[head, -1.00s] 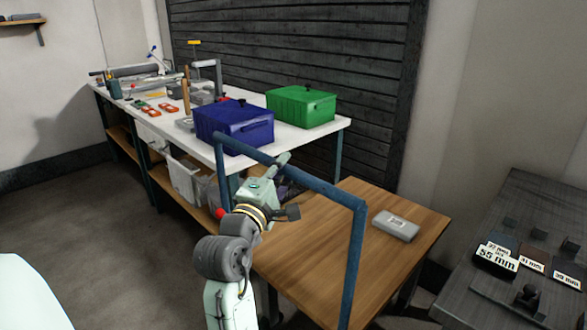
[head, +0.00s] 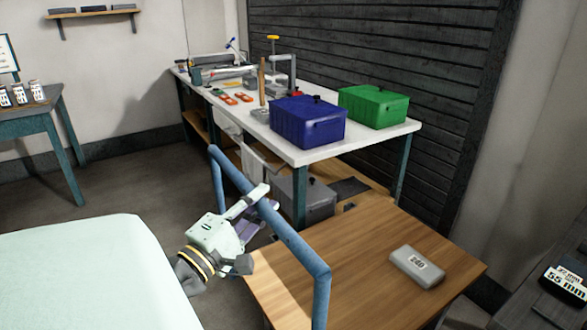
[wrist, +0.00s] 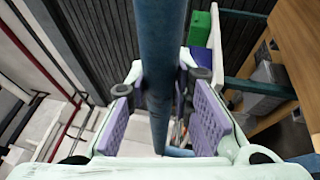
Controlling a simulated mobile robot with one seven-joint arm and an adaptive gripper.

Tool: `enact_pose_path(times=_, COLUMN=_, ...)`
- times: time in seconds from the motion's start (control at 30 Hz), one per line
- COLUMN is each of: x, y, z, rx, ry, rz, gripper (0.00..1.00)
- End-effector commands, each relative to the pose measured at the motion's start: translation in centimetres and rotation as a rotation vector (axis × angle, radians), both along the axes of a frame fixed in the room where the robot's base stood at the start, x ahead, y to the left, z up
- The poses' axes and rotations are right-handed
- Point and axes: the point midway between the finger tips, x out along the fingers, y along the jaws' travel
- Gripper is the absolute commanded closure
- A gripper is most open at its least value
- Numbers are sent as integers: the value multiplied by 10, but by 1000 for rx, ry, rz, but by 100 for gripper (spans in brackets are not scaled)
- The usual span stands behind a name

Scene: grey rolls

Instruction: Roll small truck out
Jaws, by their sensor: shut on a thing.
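The small truck is a low cart with a wooden top (head: 345,280) and a blue tubular push handle (head: 310,262). It stands in front of the white workbench, with a gap between them. My gripper (head: 246,218) is at the left part of the handle's top bar. In the wrist view my gripper (wrist: 160,122) has its purple pads on either side of the blue bar (wrist: 160,60), shut on it. The cart's wheels are hidden.
The white workbench (head: 372,143) carries a blue box (head: 308,122) and a green box (head: 373,106). A dark table (head: 545,318) stands at right. Open floor (head: 125,190) lies at left, with a teal table (head: 30,121) beyond.

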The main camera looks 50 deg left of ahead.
Motion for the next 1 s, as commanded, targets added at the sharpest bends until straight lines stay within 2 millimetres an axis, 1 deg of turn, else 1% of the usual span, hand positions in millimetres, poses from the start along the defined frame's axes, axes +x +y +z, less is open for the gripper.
enact_pose_path(times=0.03, x=-14, y=2, z=1, rx=-2, ry=1, rz=8, gripper=100)
enact_pose_path(times=0.2, x=-46, y=5, z=0, rx=-2, ry=2, rz=6, gripper=100)
enact_pose_path(times=0.3, x=-60, y=6, z=0, rx=-3, ry=2, rz=6, gripper=100)
enact_pose_path(times=0.4, x=-70, y=6, z=0, rx=-1, ry=2, rz=4, gripper=100)
enact_pose_path(times=0.6, x=-79, y=7, z=-1, rx=-1, ry=3, rz=3, gripper=100)
enact_pose_path(times=0.97, x=-80, y=7, z=-1, rx=-2, ry=2, rz=2, gripper=100)
enact_pose_path(times=1.0, x=-80, y=7, z=-1, rx=-2, ry=2, rz=2, gripper=78)
